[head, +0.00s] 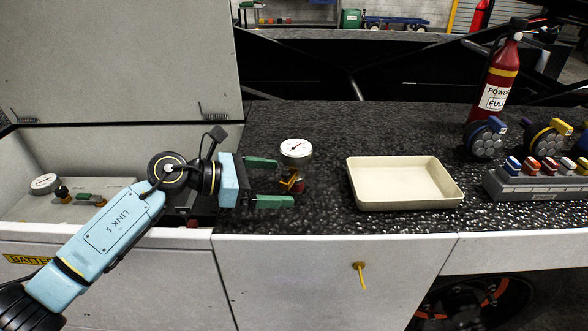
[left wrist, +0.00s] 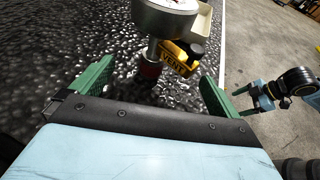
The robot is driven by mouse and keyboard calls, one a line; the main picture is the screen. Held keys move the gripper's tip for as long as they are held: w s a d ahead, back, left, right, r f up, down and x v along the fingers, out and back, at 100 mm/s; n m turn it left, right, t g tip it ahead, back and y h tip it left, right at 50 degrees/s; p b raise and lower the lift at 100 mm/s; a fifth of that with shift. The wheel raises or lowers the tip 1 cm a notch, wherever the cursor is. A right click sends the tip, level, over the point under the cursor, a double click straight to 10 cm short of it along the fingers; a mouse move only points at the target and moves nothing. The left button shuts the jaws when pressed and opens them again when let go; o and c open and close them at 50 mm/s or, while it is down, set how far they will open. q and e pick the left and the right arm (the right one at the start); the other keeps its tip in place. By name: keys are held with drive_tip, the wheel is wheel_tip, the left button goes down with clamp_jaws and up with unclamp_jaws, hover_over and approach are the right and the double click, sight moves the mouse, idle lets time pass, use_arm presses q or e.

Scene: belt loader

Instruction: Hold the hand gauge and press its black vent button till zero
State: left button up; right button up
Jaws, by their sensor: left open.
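The hand gauge (head: 296,151) is on the dark speckled bench top, its round white dial with a red needle facing up. Below the dial are a yellow body (head: 290,180) and a dark red end. In the left wrist view, the yellow block (left wrist: 180,58) is lettered VENT and has a black button (left wrist: 196,49) on it. My left gripper (head: 271,182) is open, its green fingers pointing at the gauge body from the left. The gauge is between and just beyond the fingers, apparently untouched. My right gripper (left wrist: 244,101) shows only in the left wrist view, its green fingers apart.
An empty cream tray (head: 404,184) lies right of the gauge. A red extinguisher (head: 497,75), round blue and yellow devices and a grey rack (head: 535,185) stand at the right. An open lidded compartment with another dial (head: 45,183) is at the left. The bench between gauge and tray is clear.

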sight(288, 182)
use_arm(q)
drive_tip(key=shift+b+x, duration=0.45)
drive_tip(key=shift+x, duration=1.45)
use_arm(e)
drive_tip(key=shift+a+v, duration=0.15)
drive_tip(key=shift+v, duration=0.6)
drive_tip(key=shift+a+v, duration=0.15)
drive_tip(key=shift+v, duration=0.6)
use_arm(q)
drive_tip(key=c, duration=1.8)
use_arm(e)
clamp_jaws()
